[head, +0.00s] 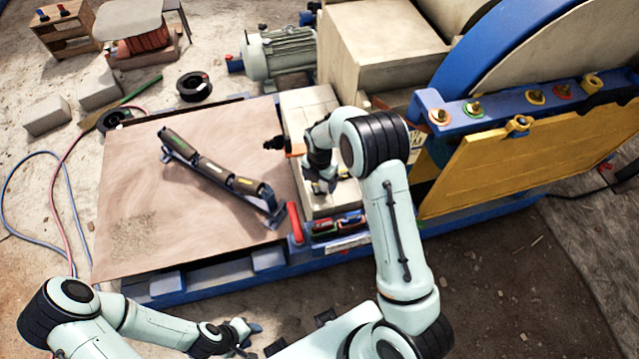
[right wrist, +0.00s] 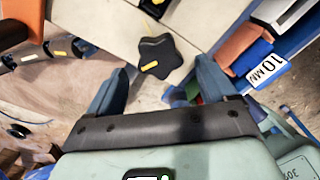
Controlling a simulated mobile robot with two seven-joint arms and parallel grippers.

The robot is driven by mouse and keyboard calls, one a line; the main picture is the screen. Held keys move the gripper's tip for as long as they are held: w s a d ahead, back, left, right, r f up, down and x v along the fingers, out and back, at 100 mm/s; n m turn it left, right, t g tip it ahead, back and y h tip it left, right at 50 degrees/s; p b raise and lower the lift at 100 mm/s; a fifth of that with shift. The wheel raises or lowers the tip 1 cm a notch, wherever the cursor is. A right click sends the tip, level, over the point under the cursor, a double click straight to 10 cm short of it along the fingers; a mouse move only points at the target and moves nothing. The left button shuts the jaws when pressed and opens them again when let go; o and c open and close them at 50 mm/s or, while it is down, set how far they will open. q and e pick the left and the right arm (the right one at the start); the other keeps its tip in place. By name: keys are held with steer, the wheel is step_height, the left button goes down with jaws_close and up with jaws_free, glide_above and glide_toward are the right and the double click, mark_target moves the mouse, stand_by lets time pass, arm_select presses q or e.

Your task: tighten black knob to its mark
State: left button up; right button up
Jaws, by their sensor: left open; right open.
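A black lobed knob (right wrist: 161,55) sits on a pale block face in the right wrist view. A short yellow stripe shows at its lower left lobe. My right gripper (right wrist: 163,76) is open, with one blue-grey finger to each side below the knob, and none touching it visibly. In the head view my right gripper (head: 322,182) points down over the pale block (head: 308,100) and mostly hides the knob there. A second black part with yellow (right wrist: 155,4) is cut off at the top of the wrist view. My left gripper (head: 248,337) is open and empty at the bottom, away from the machine.
A brown board (head: 135,210) left of the block bears a dark bar with coloured labels (head: 215,172). A red-orange part and a white "10 MN" label (right wrist: 267,71) lie right of the knob. The yellow guard (head: 510,160) and blue flywheel frame stand to the right.

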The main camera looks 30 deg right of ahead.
mark_target(320, 189)
arm_select(q)
steer(key=shift+w, duration=0.1)
arm_select(e)
steer(key=shift+f, duration=1.4)
steer(key=c, duration=1.1)
steer(key=shift+o, duration=0.2)
